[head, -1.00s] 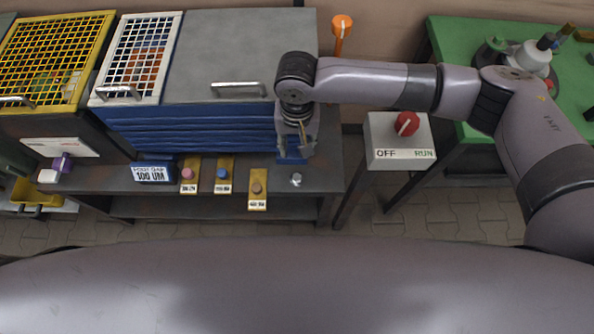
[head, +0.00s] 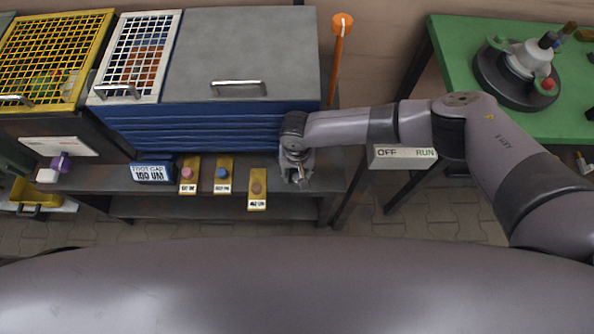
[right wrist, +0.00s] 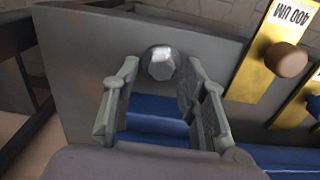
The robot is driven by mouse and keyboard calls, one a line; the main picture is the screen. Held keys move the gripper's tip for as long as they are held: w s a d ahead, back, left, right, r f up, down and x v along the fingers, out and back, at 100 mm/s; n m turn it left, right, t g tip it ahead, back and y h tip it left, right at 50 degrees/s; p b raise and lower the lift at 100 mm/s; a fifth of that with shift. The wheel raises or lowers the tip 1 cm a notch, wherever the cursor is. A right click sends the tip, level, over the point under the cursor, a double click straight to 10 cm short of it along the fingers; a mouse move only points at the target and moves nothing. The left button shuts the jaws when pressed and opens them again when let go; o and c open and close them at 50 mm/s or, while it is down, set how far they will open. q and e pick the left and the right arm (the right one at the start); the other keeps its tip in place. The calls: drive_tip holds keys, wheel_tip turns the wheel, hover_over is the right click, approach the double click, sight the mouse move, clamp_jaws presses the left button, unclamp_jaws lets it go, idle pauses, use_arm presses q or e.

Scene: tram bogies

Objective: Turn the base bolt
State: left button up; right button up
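The base bolt (right wrist: 160,63) is a silver hex head on the grey ledge, seen in the right wrist view. It lies between the tips of my right gripper's fingers, with a visible space on each side, so the fingers are not closed on it. My right gripper (head: 298,181) is open, pointing down at the right end of the ledge in the head view; it also shows in the right wrist view (right wrist: 163,82). In the head view the gripper hides the bolt. I cannot tell the exact height of the tips over it. My left gripper is not in view.
Left of the gripper stand brass plates with a brown knob (head: 257,187), a blue knob (head: 222,173) and a pink knob (head: 187,173). Behind is a blue bellows block (head: 200,130). An OFF/RUN box (head: 403,154) and green table (head: 450,60) are right.

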drive_tip(key=shift+f, duration=0.15)
drive_tip(key=shift+c, duration=0.3)
clamp_jaws()
